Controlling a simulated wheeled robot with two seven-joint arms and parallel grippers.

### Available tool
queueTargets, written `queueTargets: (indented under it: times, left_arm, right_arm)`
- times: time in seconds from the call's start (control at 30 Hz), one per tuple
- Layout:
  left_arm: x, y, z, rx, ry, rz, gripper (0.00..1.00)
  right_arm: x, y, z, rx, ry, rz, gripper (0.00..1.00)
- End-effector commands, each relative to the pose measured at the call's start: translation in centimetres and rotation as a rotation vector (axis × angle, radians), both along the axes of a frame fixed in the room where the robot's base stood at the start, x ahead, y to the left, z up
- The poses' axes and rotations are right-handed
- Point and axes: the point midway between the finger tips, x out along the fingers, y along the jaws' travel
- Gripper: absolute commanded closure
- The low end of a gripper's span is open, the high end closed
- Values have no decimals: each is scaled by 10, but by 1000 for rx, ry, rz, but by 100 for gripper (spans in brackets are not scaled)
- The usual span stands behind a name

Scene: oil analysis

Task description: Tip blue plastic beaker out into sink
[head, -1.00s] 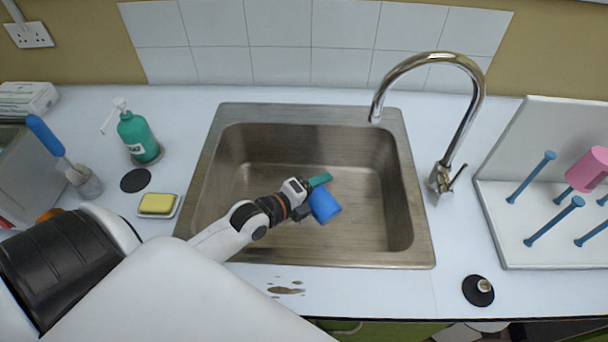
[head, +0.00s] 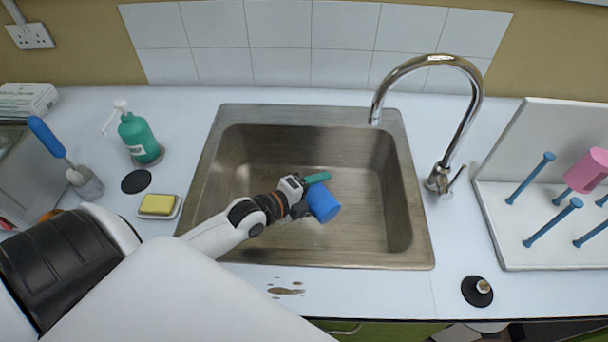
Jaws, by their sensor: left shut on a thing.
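The blue plastic beaker (head: 324,204) is over the basin of the steel sink (head: 222,170), near its middle. It is tilted well over, almost on its side. My left gripper (head: 308,194) is shut on the beaker, with a green finger showing along its upper side. The beaker's mouth and anything inside it are hidden from this view. My right gripper is not in view.
A tall chrome tap (head: 470,105) arches over the sink's back right. A drying rack (head: 500,225) with blue pegs and a pink beaker (head: 588,170) stands at right. A green pump bottle (head: 138,136) and a yellow sponge (head: 157,204) are at left. A brown spill (head: 286,291) lies on the front counter.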

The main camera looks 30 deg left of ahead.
Motion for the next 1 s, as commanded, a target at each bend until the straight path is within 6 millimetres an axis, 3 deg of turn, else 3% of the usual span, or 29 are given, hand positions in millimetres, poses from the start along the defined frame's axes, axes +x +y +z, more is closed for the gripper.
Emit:
queueTargets:
  times: [0.37, 1.0]
  left_arm:
    - [1, 2, 1, -51, 16, -1, 62]
    - [3, 8, 3, -286, 90, 1, 62]
  right_arm:
    - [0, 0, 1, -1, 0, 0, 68]
    - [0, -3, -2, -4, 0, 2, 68]
